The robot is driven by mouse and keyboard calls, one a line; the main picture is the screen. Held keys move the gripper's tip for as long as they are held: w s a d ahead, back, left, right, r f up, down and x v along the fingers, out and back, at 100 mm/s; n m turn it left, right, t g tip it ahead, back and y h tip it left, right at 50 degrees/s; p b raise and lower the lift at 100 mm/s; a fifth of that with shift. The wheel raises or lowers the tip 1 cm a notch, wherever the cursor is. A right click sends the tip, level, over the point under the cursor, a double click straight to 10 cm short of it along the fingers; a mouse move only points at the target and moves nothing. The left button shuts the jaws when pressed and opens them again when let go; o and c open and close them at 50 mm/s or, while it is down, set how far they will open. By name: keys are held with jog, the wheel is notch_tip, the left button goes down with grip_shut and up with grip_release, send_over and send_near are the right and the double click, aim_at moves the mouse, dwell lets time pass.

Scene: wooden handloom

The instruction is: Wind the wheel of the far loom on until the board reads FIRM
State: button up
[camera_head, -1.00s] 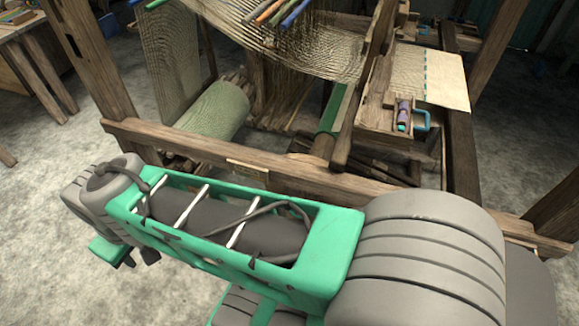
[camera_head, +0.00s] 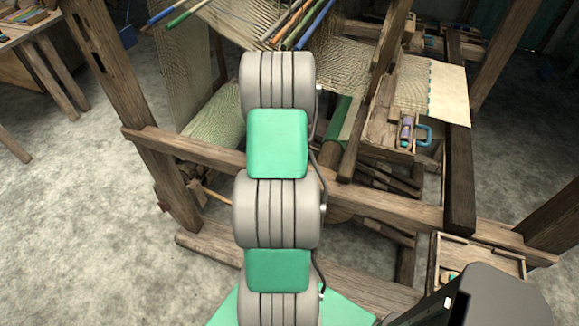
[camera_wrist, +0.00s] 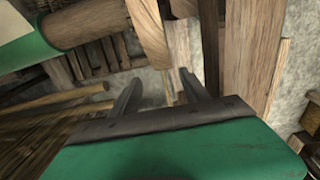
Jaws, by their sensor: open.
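A wooden handloom (camera_head: 440,215) fills the middle and right of the head view, with threads and cloth stretched across it. I cannot make out a wheel or a reading board in either view. My gripper (camera_wrist: 160,90) shows in the wrist view with its two dark fingers apart and nothing between them. It is among the loom's timbers, with a wooden roller (camera_wrist: 85,22) with a green end at the upper left. In the head view my arm covers part of the loom's front, and I cannot pick out the gripper there.
A front beam (camera_head: 390,200) and an upright post (camera_head: 140,120) bound the loom. A tray with a purple spool (camera_head: 406,130) sits on its right side. An open wooden box (camera_head: 480,255) is at the lower right. Bare floor (camera_head: 90,240) lies at left.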

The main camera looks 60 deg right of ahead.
jog(key=shift+s+d+f, duration=0.15)
jog(key=shift+s+f, duration=0.95)
jog(key=shift+f, duration=0.05)
notch_tip(320, 180, down, 7)
jog(key=shift+w+f+p, duration=0.1)
jog(key=shift+f+p, duration=0.05)
jog(key=shift+p, duration=0.7)
jog(key=shift+c, duration=0.4)
grip_shut()
